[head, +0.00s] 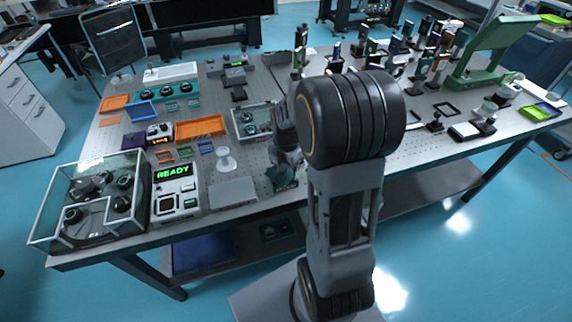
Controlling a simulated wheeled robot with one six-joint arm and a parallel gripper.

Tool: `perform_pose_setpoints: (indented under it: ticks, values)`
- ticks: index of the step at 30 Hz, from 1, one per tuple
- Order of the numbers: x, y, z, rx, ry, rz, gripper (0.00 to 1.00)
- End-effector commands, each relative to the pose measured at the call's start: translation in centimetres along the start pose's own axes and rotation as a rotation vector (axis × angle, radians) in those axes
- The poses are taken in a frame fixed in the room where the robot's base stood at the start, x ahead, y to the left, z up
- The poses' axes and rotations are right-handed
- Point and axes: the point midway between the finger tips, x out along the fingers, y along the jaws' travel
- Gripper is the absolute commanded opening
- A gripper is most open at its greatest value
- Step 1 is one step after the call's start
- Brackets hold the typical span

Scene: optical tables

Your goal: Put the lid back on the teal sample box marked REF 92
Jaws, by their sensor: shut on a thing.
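My gripper (287,164) hangs low over the front edge of the optical table (225,214), right of a grey flat plate. It is shut on a dark teal piece (281,181), which may be the lid; my arm hides part of it. A teal open box (178,97) with several dark round parts in it stands at the back left of the table, well apart from my gripper. No REF 92 marking is readable, so I cannot tell whether this is the named box.
The grey plate (233,191) and a device reading READY (174,187) lie left of my gripper. A clear-walled case (45,218) stands at the left corner. Orange trays (200,127) and a clear box (240,119) lie behind. Optics posts crowd the back right.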

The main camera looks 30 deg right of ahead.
Motion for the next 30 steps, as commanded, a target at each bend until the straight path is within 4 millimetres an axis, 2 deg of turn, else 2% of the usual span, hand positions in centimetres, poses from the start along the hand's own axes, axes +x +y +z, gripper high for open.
perform_pose_setpoints:
  ticks: [14, 15, 19, 20, 30]
  values:
    - [0.04, 0.01, 0.0, 0.0, 0.0, 0.0, 0.61]
    - [0.04, 0.01, 0.0, 0.0, 0.0, 0.0, 0.85]
    - [0.04, 0.01, 0.0, 0.0, 0.0, 0.0, 0.98]
    - [0.04, 0.01, 0.0, 0.0, 0.0, 0.0, 1.0]
    - [0.04, 0.0, 0.0, 0.0, 0.0, 0.0, 1.0]
